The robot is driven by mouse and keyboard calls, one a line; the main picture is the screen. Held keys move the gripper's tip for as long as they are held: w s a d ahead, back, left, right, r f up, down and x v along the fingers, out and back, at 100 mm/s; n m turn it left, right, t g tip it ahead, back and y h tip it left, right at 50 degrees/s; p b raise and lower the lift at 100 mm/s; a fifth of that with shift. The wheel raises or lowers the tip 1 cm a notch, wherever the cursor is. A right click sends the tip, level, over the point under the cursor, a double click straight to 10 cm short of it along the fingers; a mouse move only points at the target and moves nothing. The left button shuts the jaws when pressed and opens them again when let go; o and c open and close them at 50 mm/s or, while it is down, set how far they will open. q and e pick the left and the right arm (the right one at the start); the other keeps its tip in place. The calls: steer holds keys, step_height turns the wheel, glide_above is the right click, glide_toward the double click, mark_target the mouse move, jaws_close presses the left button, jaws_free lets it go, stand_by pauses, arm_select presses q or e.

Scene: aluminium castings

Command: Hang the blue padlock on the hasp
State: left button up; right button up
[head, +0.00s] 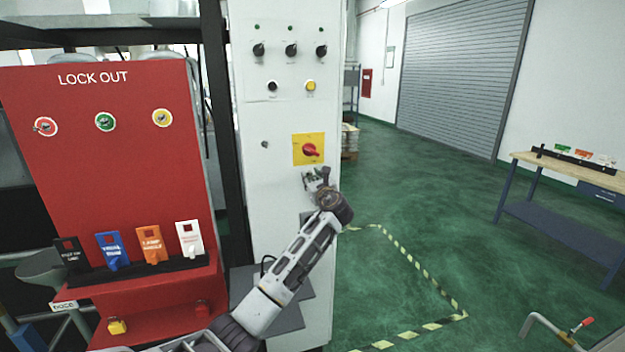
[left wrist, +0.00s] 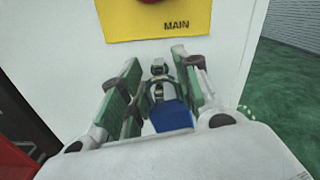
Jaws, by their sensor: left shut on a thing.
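My left gripper (head: 317,178) is at the front of the grey-white cabinet, just below the red rotary switch on its yellow plate. In the left wrist view, its two green-sided fingers (left wrist: 160,78) are shut on the blue padlock (left wrist: 172,117). The padlock's blue body shows low between the fingers. Metal parts (left wrist: 158,68) show beyond it near the fingertips. I cannot tell hasp from shackle there, nor whether the shackle is through the hasp. In the head view the gripper hides the padlock. My right gripper is not in view.
The red lockout station (head: 130,200) stands left of the cabinet (head: 285,120), with several tags, a yellow padlock (head: 117,327) and a red one (head: 203,309) low down. A dark post (head: 222,130) stands between. A workbench (head: 575,178) is far right; green floor lies open between.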

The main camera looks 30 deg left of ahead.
arm_select(q)
steer(key=o, duration=1.1)
steer(key=shift+o, duration=0.2)
steer(key=shift+d, duration=0.1)
